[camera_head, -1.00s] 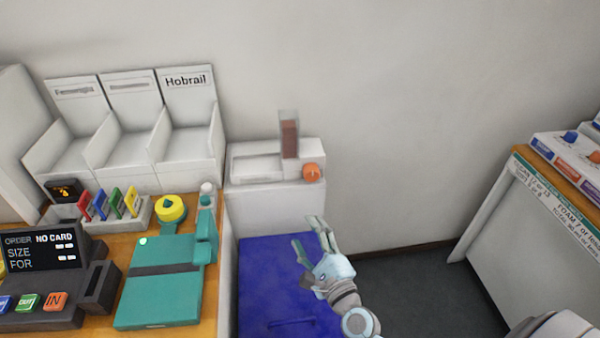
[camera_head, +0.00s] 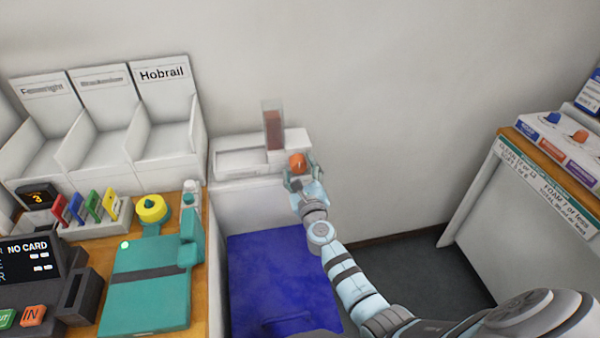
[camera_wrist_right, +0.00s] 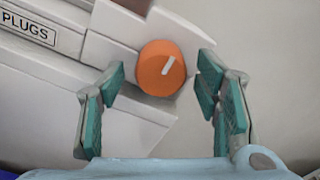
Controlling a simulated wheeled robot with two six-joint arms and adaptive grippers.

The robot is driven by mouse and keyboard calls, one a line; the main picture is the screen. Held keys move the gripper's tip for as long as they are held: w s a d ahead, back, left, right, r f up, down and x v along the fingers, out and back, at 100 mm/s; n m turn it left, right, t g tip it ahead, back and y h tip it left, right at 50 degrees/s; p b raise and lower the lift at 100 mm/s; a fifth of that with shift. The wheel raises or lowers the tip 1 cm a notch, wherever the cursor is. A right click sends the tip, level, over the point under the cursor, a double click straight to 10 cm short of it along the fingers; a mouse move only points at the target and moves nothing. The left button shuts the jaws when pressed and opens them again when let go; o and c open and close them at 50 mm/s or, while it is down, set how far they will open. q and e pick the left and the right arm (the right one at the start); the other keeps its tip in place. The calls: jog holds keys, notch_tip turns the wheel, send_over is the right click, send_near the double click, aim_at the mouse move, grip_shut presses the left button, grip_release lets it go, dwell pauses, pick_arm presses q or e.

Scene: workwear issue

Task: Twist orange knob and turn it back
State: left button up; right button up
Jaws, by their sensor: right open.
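The orange knob (camera_head: 297,162) is on the front right of a white dispenser (camera_head: 240,162) with a clear tube holding brown contents. In the right wrist view the knob (camera_wrist_right: 160,68) is round with a white pointer line tilted to the upper right. My right gripper (camera_head: 300,177) is at the knob in the head view. In the right wrist view its teal fingers (camera_wrist_right: 160,85) are open, one on each side of the knob, with gaps showing between them and it. My left gripper is not in view.
A label reading PLUGS (camera_wrist_right: 27,27) is on the dispenser. A blue panel (camera_head: 275,275) lies below it. White bins (camera_head: 170,140) and a teal device (camera_head: 150,285) stand at the left.

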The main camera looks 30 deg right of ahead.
jog(key=shift+s+r, duration=0.1)
jog(key=c, duration=1.2)
jog(key=shift+o, duration=0.2)
jog(key=shift+n, duration=0.5)
jog(key=n+p, duration=0.1)
jog(key=n, duration=0.2)
jog(key=shift+n, duration=0.3)
jog(key=n+p, duration=0.1)
jog(key=n, duration=0.3)
jog(key=shift+n+p, duration=0.3)
jog(key=shift+p, duration=0.1)
jog(key=n+p, duration=0.1)
jog(key=n, duration=0.3)
jog(key=n+p, duration=0.1)
jog(key=n, duration=0.3)
jog(key=shift+n+p, duration=0.3)
jog(key=shift+p, duration=0.05)
